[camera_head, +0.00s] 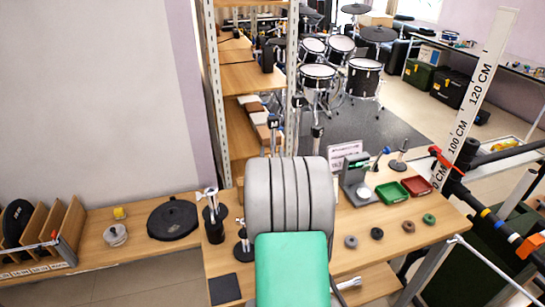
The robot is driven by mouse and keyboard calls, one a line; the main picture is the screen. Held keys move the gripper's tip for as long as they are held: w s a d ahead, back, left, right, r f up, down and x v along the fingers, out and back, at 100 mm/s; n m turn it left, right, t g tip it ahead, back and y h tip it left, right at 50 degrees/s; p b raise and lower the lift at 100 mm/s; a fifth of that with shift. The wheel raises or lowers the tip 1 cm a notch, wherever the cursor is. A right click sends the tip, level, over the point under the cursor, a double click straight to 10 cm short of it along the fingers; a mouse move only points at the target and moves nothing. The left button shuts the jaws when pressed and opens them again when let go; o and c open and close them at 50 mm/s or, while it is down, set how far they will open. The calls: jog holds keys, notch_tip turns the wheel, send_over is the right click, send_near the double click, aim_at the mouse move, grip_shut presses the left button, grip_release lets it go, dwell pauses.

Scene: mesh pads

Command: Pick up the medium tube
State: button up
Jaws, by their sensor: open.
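I cannot tell for certain which thing is the medium tube. A dark upright piece marked with a white "M" (274,122) stands at the back of the wooden table, and its lower part is hidden behind a large grey ribbed shape. A similar dark-topped upright piece (317,132) stands to its right, also partly hidden. A black cylinder with a pale top (213,222) stands at the table's left side. My gripper does not show in this view.
The grey ribbed shape and a green block cover the table's middle. On the wooden table (440,217) are a grey device (355,181), green (391,193) and red (417,186) trays and several small rings. A shelf (245,78) stands behind. A tall ruler (472,100) rises at right.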

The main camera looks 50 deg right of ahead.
jog(key=x, duration=0.4)
jog(key=shift+d+f+p, duration=0.1)
jog(key=shift+d+p, duration=0.1)
jog(key=shift+p, duration=0.1)
jog(key=shift+c, duration=0.2)
jog(key=shift+s, duration=0.1)
grip_shut()
dwell(0.7)
